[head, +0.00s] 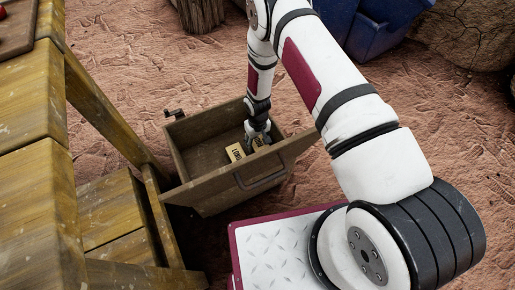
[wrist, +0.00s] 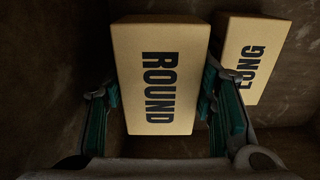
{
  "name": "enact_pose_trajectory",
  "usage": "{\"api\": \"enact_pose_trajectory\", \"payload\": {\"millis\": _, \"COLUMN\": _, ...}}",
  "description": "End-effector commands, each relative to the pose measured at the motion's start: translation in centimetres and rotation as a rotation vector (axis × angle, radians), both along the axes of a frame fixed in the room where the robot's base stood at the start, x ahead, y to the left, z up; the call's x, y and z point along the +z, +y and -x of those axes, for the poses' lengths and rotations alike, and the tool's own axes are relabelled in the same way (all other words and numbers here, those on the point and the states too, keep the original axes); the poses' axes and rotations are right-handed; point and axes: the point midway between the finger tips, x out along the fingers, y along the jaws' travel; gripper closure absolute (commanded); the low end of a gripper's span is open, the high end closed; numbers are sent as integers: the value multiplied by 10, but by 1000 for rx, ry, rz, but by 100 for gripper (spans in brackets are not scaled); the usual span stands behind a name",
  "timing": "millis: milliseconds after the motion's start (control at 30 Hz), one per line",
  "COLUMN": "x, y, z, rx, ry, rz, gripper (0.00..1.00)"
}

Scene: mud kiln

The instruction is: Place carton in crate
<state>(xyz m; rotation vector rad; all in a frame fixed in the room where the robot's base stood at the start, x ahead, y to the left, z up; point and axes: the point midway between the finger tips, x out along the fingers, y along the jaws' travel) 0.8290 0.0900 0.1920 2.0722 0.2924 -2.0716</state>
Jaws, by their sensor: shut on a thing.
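The wooden crate (head: 205,128) stands on the ground left of my arm, with a metal handle on its near side. My gripper (head: 258,138) reaches down inside it. In the wrist view, a tan carton marked ROUND (wrist: 158,80) is between the green-padded fingers of my gripper (wrist: 160,105), which is shut on it. A second tan carton, marked LONG (wrist: 250,60), lies to its right in the crate. In the head view, one carton (head: 236,152) shows left of the fingers, and the gripper partly hides another. I cannot tell if the held carton touches the crate floor.
A wooden table (head: 40,190) stands at the left, close to the crate. A blue bin (head: 378,28), a wooden stump (head: 199,12) and a large rounded boulder (head: 468,32) are at the back. Reddish ground behind the crate is clear.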

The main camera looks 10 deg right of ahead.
Motion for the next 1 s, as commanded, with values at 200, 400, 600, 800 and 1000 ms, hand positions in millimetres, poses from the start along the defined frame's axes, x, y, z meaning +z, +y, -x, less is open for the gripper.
{"api": "enact_pose_trajectory", "payload": {"millis": 200, "x": -28, "y": 0, "z": 1, "rx": 0, "ry": 1, "rz": 0, "gripper": 87}}
{"api": "enact_pose_trajectory", "payload": {"millis": 400, "x": -42, "y": 0, "z": 0, "rx": 1, "ry": 0, "rz": 0, "gripper": 87}}
{"api": "enact_pose_trajectory", "payload": {"millis": 600, "x": -41, "y": 0, "z": 0, "rx": 0, "ry": 0, "rz": 0, "gripper": 87}}
{"api": "enact_pose_trajectory", "payload": {"millis": 800, "x": -43, "y": 0, "z": 0, "rx": 0, "ry": 0, "rz": 0, "gripper": 40}}
{"api": "enact_pose_trajectory", "payload": {"millis": 1000, "x": -43, "y": 0, "z": 0, "rx": 0, "ry": 0, "rz": 0, "gripper": 40}}
